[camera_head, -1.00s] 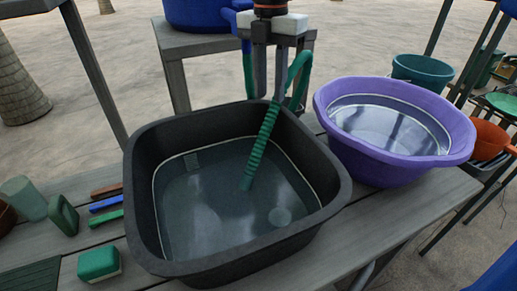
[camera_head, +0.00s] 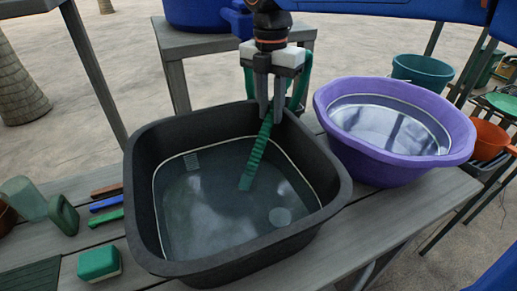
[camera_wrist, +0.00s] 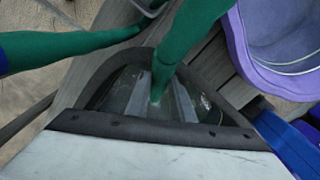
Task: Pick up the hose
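A green ribbed hose (camera_head: 256,158) hangs down into the black tub (camera_head: 138,205), its lower end over the water. My gripper (camera_head: 270,113) is above the tub's back rim, fingers pointing down. Its two fingers lie on either side of the hose and look close against it. In the wrist view, the hose (camera_wrist: 185,35) comes in from the top and runs between the grey fingers (camera_wrist: 160,98). The exact contact at the fingertips is small and partly hidden. More of the green hose shows behind my gripper.
A purple basin (camera_head: 335,150) of water stands right of the tub on the grey table (camera_head: 400,215). A green sponge (camera_head: 98,263) and several small tools lie at left. A blue container (camera_head: 195,12) sits on a stand behind.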

